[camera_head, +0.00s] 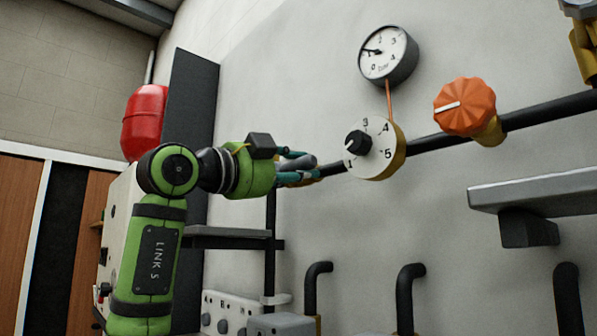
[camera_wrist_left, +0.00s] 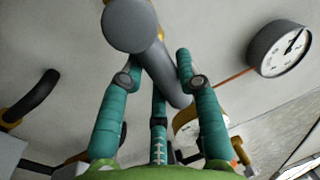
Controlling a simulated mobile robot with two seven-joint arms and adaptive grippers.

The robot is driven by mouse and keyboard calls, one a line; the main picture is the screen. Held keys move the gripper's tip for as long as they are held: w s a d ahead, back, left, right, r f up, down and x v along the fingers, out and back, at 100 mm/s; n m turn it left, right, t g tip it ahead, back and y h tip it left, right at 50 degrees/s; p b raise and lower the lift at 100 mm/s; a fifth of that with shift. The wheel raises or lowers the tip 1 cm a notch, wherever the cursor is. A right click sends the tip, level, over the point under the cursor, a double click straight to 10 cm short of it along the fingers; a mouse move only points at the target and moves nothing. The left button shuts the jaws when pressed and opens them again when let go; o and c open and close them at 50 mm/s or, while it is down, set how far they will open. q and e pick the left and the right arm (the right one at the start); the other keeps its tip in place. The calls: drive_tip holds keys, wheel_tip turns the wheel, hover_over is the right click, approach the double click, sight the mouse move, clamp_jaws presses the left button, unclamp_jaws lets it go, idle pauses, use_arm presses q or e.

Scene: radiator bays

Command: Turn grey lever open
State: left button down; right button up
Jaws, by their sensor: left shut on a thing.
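The grey lever (camera_head: 303,162) is a rounded bar beside the dark horizontal pipe, left of the numbered dial. My left gripper (camera_head: 300,167), with teal fingers, is shut on it. In the left wrist view the lever (camera_wrist_left: 152,58) runs between the teal fingers of my left gripper (camera_wrist_left: 157,66), its round end towards the camera. The fingers partly hide the lever and its mount in the head view. My right gripper is in neither view.
Right of the lever are a white numbered dial with a black knob (camera_head: 379,154), a round gauge (camera_head: 385,55) and an orange knob (camera_head: 465,106). A grey shelf (camera_head: 535,191) juts out at right. A red tank (camera_head: 145,122) stands behind my arm.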

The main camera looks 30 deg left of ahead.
use_arm(q)
drive_tip(key=shift+s+a+r, duration=0.1)
drive_tip(key=shift+a+r, duration=0.05)
drive_tip(key=shift+r, duration=0.15)
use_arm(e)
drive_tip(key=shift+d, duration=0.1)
use_arm(q)
drive_tip(key=c, duration=0.8)
unclamp_jaws()
drive_tip(key=shift+c, duration=0.2)
drive_tip(key=shift+w+f, duration=0.15)
drive_tip(key=shift+w, duration=0.1)
drive_tip(key=shift+s+d, duration=0.15)
drive_tip(key=shift+d, duration=0.05)
drive_tip(key=v, duration=1.1)
drive_tip(key=shift+s+f, duration=0.15)
drive_tip(key=shift+s, duration=0.2)
drive_tip(key=shift+a, duration=0.2)
